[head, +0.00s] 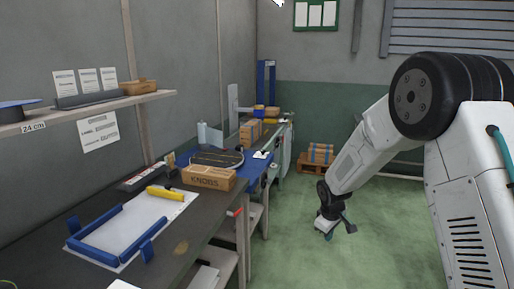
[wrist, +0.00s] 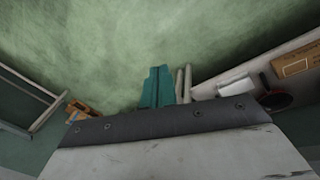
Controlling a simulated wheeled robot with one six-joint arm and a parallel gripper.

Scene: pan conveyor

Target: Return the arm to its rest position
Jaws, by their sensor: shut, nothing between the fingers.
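My arm reaches out from the right side of the head view and bends downward. My gripper (head: 327,234) hangs over the open green floor, to the right of the workbench and apart from it. In the wrist view the teal fingers of my gripper (wrist: 157,84) lie side by side, shut with nothing between them. The fingertips are small in the head view.
The long workbench (head: 185,246) runs along the left wall. It bears a KNOBS box (head: 208,178), a dark round pan (head: 216,157) and a blue-edged white board (head: 136,226). A pallet with a box (head: 320,153) stands at the back. Floor (head: 300,262) around my gripper is clear.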

